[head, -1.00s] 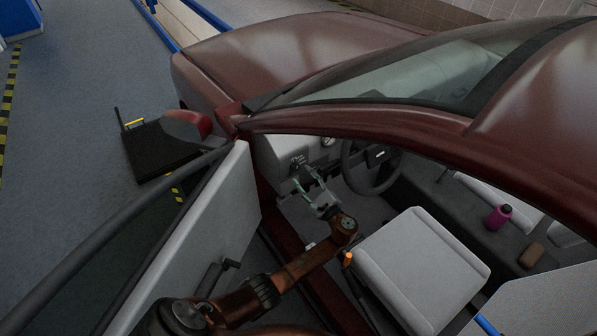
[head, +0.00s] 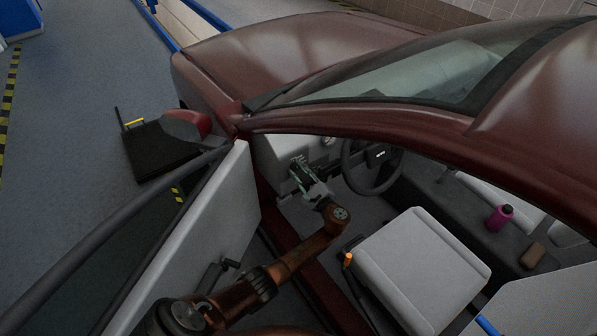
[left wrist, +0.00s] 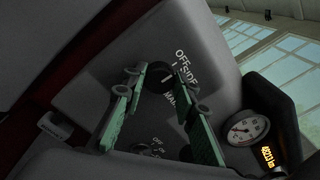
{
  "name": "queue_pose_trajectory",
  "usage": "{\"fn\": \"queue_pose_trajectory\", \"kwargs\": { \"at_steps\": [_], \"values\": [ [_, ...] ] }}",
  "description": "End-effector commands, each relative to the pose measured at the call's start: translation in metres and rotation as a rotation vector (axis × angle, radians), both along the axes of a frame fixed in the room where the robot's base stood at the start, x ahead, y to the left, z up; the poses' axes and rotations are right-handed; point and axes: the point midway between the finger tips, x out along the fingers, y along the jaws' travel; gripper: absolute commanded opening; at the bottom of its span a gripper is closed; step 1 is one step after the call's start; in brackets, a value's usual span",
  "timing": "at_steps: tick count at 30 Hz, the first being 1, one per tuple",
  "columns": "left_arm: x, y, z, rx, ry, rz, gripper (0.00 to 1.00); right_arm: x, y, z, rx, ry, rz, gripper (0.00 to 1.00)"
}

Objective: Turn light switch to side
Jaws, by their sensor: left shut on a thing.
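The light switch is a round dark knob (left wrist: 157,78) on the grey dash panel (left wrist: 95,75), with the printed words OFF, SIDE and a partly hidden MAIN beside it. In the left wrist view my left gripper (left wrist: 155,82) has its green fingers on either side of the knob, shut on it. The knob's pointing direction is hard to tell. In the head view the left gripper (head: 303,173) reaches the dash left of the steering wheel (head: 375,165) and hides the knob. My right gripper is not in view.
The open car door (head: 200,225) stands left of my arm and the front seat (head: 425,265) is to its right. A gauge (left wrist: 247,128) sits right of the panel. A lower control with an OFF marking (left wrist: 157,141) is below the knob.

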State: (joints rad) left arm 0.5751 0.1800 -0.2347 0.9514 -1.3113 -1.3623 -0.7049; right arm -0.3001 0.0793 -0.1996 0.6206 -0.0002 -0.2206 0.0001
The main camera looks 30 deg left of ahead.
Motion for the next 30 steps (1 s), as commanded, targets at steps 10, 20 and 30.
{"fn": "queue_pose_trajectory", "kwargs": {
  "at_steps": [10,20,30],
  "values": [
    [0.000,0.000,0.000,0.000,0.002,-0.001,0.02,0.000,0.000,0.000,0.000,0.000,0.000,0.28],
    [0.000,0.000,0.004,0.041,0.100,0.001,0.02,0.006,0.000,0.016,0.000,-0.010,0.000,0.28],
    [0.001,-0.001,0.006,0.137,0.330,0.000,0.02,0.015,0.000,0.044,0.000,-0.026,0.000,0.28]
  ]
}}
